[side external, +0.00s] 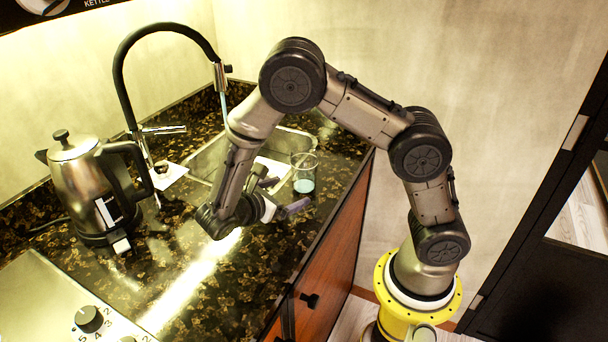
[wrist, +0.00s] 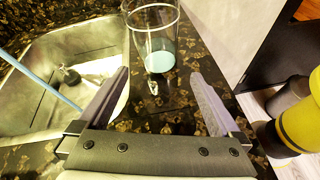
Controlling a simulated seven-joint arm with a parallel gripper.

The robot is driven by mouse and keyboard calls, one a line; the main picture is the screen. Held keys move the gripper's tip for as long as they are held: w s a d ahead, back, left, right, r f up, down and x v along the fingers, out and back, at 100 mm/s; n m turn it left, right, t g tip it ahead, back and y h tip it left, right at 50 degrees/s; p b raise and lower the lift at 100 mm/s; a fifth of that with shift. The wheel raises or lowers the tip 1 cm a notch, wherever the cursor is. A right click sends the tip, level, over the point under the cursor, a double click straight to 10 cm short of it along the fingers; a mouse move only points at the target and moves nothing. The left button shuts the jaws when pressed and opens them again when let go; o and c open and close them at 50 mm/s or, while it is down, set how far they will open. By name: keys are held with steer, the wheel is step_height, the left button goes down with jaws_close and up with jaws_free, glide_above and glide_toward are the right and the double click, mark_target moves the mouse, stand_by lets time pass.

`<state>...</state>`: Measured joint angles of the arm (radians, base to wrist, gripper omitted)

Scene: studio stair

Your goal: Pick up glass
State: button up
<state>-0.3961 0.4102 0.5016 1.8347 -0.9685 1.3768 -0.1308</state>
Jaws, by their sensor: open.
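A clear glass (side external: 304,174) with pale blue liquid in its bottom stands upright on the dark speckled counter, close to the sink's right end. In the wrist view the glass (wrist: 155,45) stands beyond my fingertips, roughly between their lines, with its top cut off by the frame edge. My gripper (side external: 288,194) is low over the counter, on the near side of the glass. In the wrist view my gripper (wrist: 160,78) has its two fingers spread wide with nothing between them. The fingers look apart from the glass.
A metal sink (side external: 210,158) with a black hose faucet (side external: 120,75) lies left of the glass. A steel kettle (side external: 85,185) stands farther left, near a stove (side external: 60,300). The counter's edge (side external: 335,235) is close on the glass's right.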

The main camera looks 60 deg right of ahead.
mark_target(299, 180)
steer(key=a+n+h, duration=0.2)
steer(key=h, duration=0.1)
steer(key=shift+s+r+n+t, duration=0.1)
steer(key=shift+s+n+t, duration=0.2)
steer(key=shift+s+t, duration=0.1)
steer(key=shift+a+r+n+t+h, duration=0.25)
steer(key=shift+a+n+h, duration=0.25)
steer(key=shift+h, duration=0.3)
steer(key=d, duration=0.8)
steer(key=shift+s+d, duration=0.1)
steer(key=shift+d, duration=0.05)
steer(key=shift+d+f, duration=0.15)
steer(key=shift+d, duration=1.25)
steer(key=shift+d+f, duration=0.15)
steer(key=shift+d, duration=1.2)
jaws_close()
steer(key=shift+r, duration=0.1)
